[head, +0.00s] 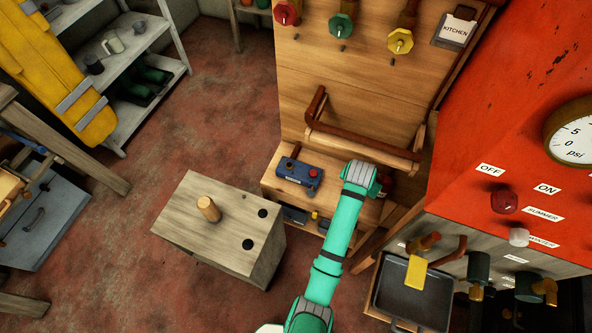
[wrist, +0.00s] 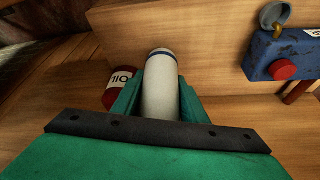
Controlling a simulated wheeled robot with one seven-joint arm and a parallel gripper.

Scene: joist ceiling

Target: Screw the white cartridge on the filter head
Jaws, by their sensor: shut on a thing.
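The white cartridge (wrist: 160,78) is a pale cylinder with a dark blue band near its far end. In the wrist view it sits between the two green fingers of my gripper (wrist: 160,96), which is shut on it. The fingers and palm hide its near part, and I cannot tell whether it touches the wood. In the head view my arm covers the cartridge and my fingers, above the low wooden bench. Dark green and brass fittings (head: 479,268) hang under the red cabinet at the right. I cannot tell which part is the filter head.
A red oil can (wrist: 121,88) stands close left of my gripper. A blue box with a red knob (wrist: 285,65) lies to the right, on the bench in the head view (head: 298,175). A grey tray (head: 415,290) is under the fittings. A wooden block (head: 220,228) stands left.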

